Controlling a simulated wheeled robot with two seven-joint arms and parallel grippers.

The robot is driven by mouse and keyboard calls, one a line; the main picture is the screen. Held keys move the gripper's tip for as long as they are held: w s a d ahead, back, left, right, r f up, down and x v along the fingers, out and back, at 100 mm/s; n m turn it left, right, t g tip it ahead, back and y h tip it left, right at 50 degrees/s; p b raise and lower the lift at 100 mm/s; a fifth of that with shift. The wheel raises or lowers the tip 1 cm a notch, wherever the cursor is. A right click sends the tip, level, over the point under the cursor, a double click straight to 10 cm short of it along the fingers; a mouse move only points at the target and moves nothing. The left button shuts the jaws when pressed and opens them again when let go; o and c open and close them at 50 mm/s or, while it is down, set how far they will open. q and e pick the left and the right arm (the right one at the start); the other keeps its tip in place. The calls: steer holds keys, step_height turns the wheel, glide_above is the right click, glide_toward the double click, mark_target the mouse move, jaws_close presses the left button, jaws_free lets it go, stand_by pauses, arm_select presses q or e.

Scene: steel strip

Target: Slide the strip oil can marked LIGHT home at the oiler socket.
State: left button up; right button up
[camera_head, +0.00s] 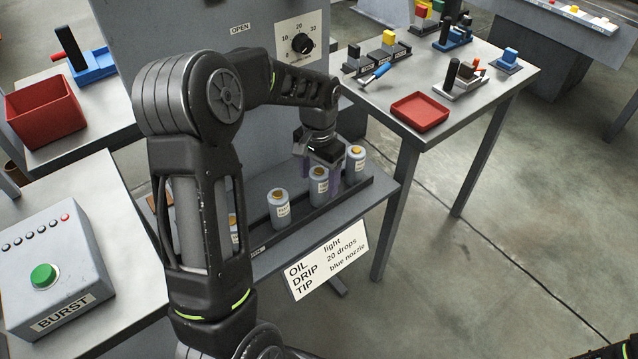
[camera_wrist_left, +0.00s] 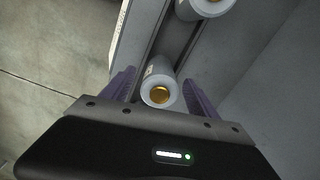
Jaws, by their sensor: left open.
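Several grey oil cans with yellow caps and white labels stand in a row on a dark-railed shelf. My left gripper (camera_head: 322,172) is lowered around the middle-right can (camera_head: 318,187), its fingers on either side. In the left wrist view, that can (camera_wrist_left: 160,93) stands between the purple fingers of my open left gripper (camera_wrist_left: 160,88), with a gap visible at its right. Other cans are at the right (camera_head: 355,160), to the left (camera_head: 278,208) and partly behind my arm (camera_head: 234,232). The label words are too small to read surely. I cannot identify the oiler socket. My right gripper is not in view.
A card (camera_head: 327,260) below the shelf reads oil light, drip 20 drops, tip blue nozzle. A dial panel (camera_head: 299,42) stands behind. The right table holds a red tray (camera_head: 420,111); a BURST button box (camera_head: 45,275) is at left. Another can (camera_wrist_left: 203,8) is close by.

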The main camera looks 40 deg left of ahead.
arm_select(q)
step_height(320, 180, up, 5)
steer(key=shift+r, duration=0.1)
stand_by(0.6)
